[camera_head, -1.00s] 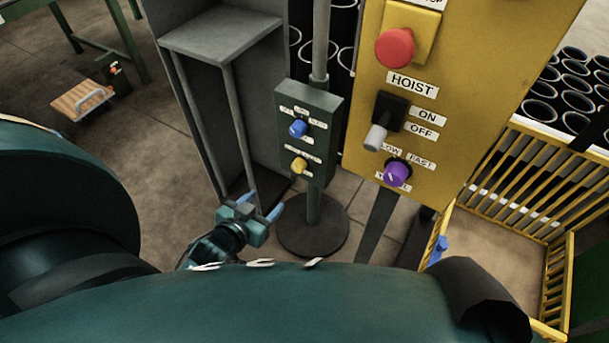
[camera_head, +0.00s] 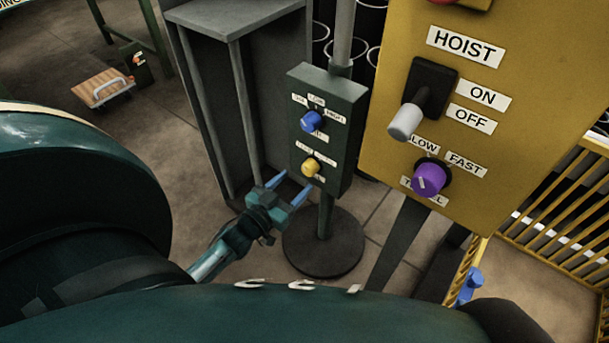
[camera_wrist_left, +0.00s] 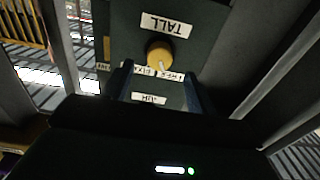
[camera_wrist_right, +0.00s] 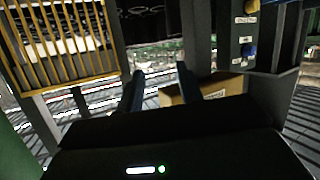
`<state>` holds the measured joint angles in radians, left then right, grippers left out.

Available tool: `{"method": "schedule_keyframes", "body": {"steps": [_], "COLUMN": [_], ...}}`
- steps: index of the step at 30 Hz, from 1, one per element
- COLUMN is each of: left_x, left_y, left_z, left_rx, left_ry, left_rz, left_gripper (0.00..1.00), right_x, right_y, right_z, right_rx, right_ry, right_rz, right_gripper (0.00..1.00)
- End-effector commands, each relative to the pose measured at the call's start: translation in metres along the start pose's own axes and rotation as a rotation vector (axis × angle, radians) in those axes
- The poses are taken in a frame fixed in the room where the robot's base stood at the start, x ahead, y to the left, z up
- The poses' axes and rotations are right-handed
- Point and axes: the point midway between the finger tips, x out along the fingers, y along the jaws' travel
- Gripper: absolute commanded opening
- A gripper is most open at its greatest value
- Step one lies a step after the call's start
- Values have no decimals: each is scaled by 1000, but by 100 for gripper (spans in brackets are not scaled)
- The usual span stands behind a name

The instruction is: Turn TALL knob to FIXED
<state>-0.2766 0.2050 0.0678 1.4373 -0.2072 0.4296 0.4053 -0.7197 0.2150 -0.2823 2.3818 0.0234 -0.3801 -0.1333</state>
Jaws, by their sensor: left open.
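The TALL knob is a yellow knob (camera_head: 311,167) low on a dark green control box (camera_head: 345,95). In the left wrist view the yellow knob (camera_wrist_left: 159,54) shows upside down beside its TALL label (camera_wrist_left: 166,25). Its pale mark points down in that picture, towards small position labels (camera_wrist_left: 165,75) too blurred to read surely. My left gripper (camera_head: 293,184) is open and empty, just below and in front of the knob; its fingers (camera_wrist_left: 157,75) are apart and do not visibly grip it. My right gripper (camera_wrist_right: 160,72) is open and empty in its wrist view.
A blue knob (camera_head: 312,121) is above the yellow one on the same box. A yellow HOIST panel (camera_head: 520,60) is at right, with a lever (camera_head: 407,120) and purple knob (camera_head: 429,179). A grey cabinet (camera_head: 225,20) stands left of the box. A yellow crate (camera_head: 570,215) is far right.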

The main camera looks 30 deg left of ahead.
Motion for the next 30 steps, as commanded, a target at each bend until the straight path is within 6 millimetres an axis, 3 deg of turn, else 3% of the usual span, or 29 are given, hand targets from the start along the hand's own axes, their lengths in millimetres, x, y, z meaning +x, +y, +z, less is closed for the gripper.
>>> {"method": "schedule_keyframes", "body": {"steps": [3,9,20,30], "left_x": [23,45,51,50], "left_y": [0,0,0,0], "left_z": [1,1,0,0], "left_rx": [1,1,1,0], "left_ry": [2,0,-1,-1], "left_rz": [0,0,0,0], "left_gripper": [58,58,58,32], "right_x": [3,5,5,5], "right_y": [0,0,0,0], "right_z": [1,-1,-2,-2], "right_rx": [-11,-22,-26,-26], "right_ry": [34,72,82,81], "right_rz": [5,10,11,11], "right_gripper": [36,36,36,36]}}
